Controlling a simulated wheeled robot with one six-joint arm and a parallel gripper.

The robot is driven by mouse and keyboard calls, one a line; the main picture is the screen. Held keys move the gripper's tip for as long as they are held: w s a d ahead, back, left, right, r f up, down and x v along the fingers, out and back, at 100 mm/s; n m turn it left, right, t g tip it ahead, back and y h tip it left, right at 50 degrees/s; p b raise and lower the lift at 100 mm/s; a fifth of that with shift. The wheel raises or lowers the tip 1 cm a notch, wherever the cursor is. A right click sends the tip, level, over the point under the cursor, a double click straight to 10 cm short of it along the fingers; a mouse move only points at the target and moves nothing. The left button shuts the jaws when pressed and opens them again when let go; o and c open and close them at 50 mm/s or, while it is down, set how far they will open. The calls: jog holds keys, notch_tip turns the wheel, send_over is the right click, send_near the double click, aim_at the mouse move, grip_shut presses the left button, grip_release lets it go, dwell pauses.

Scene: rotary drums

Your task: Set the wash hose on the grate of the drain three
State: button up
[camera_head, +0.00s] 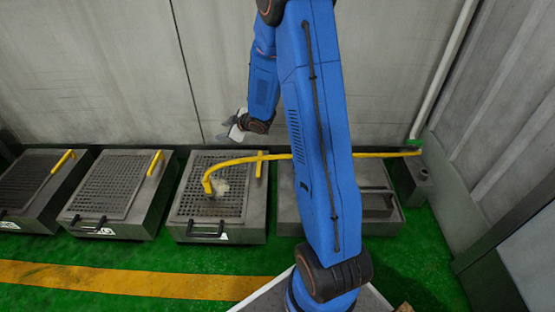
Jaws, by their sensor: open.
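The yellow wash hose (233,161) runs from the wall corner at right, passes behind my blue arm, and curves down to the left. Its nozzle end appears to rest on the dark grate (228,205) of the third drain box from the left. A pale patch lies on that grate beside the hose end. The labels on the box fronts are too small to read surely. My gripper (235,130), with light grey fingers, is open and empty. It hangs near the back wall, above the hose in the picture and apart from it.
Two more grated drain boxes (88,215) (15,215) stand to the left, with yellow bars and black front handles. A grey unit (385,226) stands at right, partly hidden by my arm. The green floor and yellow stripe (130,280) in front are clear.

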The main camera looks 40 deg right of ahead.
jog(key=s+d+r+m+g+h, duration=0.2)
jog(key=s+r+m+h, duration=0.35)
jog(key=s+r, duration=1.2)
jog(key=s+a+r+m+g+y, duration=0.1)
jog(key=s+a+r+m, duration=0.1)
jog(key=s, duration=1.2)
jog(key=s+a+r+m+g+y, duration=0.1)
jog(key=s+a+r, duration=0.3)
jog(key=s, duration=1.1)
jog(key=shift+a+m+g, duration=0.45)
jog(key=shift+a+g, duration=0.35)
jog(key=shift+a, duration=0.05)
jog(key=shift+c, duration=0.6)
